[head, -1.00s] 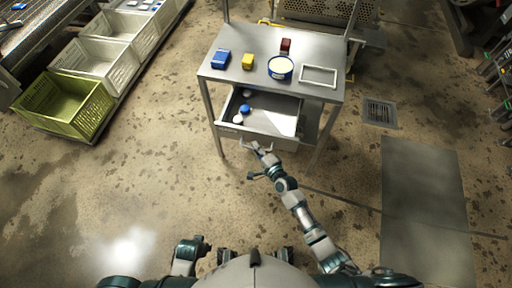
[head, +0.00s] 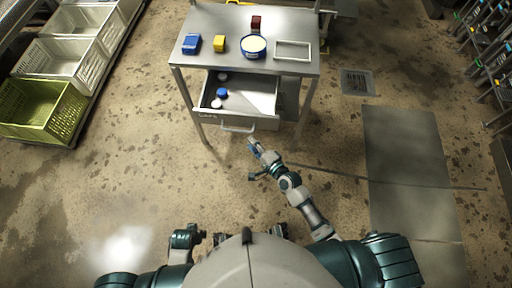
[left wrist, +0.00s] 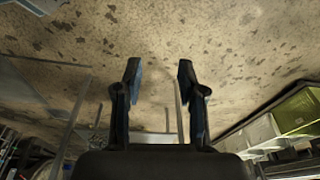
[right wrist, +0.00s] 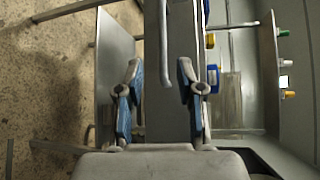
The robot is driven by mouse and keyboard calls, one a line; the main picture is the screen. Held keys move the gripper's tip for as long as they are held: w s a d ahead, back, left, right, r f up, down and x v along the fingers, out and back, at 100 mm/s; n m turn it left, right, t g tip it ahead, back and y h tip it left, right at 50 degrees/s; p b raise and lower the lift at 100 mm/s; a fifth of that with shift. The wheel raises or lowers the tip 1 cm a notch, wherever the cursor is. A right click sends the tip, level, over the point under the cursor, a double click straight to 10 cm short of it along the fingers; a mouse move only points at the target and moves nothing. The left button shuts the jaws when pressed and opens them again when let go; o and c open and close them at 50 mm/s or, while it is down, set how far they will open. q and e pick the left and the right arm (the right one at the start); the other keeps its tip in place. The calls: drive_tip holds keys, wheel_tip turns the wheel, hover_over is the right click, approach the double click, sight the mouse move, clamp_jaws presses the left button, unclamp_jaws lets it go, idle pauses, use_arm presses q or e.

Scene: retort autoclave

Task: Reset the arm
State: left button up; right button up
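My right gripper (head: 251,142) is in front of the cart's open drawer (head: 262,95), a little short of its handle (head: 238,129). In the right wrist view the right gripper (right wrist: 158,75) is open, with two blue-padded fingers apart and nothing held. The drawer handle (right wrist: 166,70) shows ahead, seemingly between the fingertips in that view but apart from them. My left gripper (left wrist: 160,70) is open and empty over bare floor in the left wrist view. In the head view my left arm is folded low beside my body, and its fingers are not clear.
The metal cart (head: 184,52) carries a blue box (head: 191,43), a yellow block (head: 219,43), a dark red block (head: 256,22), a blue-rimmed round tub (head: 253,46) and a white frame (head: 293,50). Small bottles lie in the drawer. Crates (head: 40,108) line the left; floor before me is clear.

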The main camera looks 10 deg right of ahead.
drive_tip(key=shift+v, duration=1.25)
drive_tip(key=s+d+f+n+g+h+p, duration=0.25)
drive_tip(key=s+f+n+g, duration=0.2)
drive_tip(key=s+f, duration=0.4)
drive_tip(key=s+d+f+n+g+h+p, duration=0.1)
drive_tip(key=s+d+f+n+g+h, duration=0.25)
drive_tip(key=f, duration=0.85)
use_arm(q)
drive_tip(key=s+f+p, duration=0.1)
drive_tip(key=s+f, duration=0.3)
drive_tip(key=f, duration=0.7)
drive_tip(key=shift+s+a+f, duration=0.2)
drive_tip(key=shift+a+f, duration=0.05)
drive_tip(key=shift+f, duration=0.15)
use_arm(e)
drive_tip(key=s+d+f+n+g+h, duration=0.1)
drive_tip(key=s+d+f+n, duration=0.3)
drive_tip(key=s, duration=0.5)
drive_tip(key=s+d+f+n+g+h, duration=0.1)
drive_tip(key=s+d+f+n+g, duration=0.2)
drive_tip(key=s, duration=0.6)
drive_tip(key=shift+d+f+n, duration=0.4)
drive_tip(key=shift+d+f, duration=0.25)
drive_tip(key=shift+f, duration=0.25)
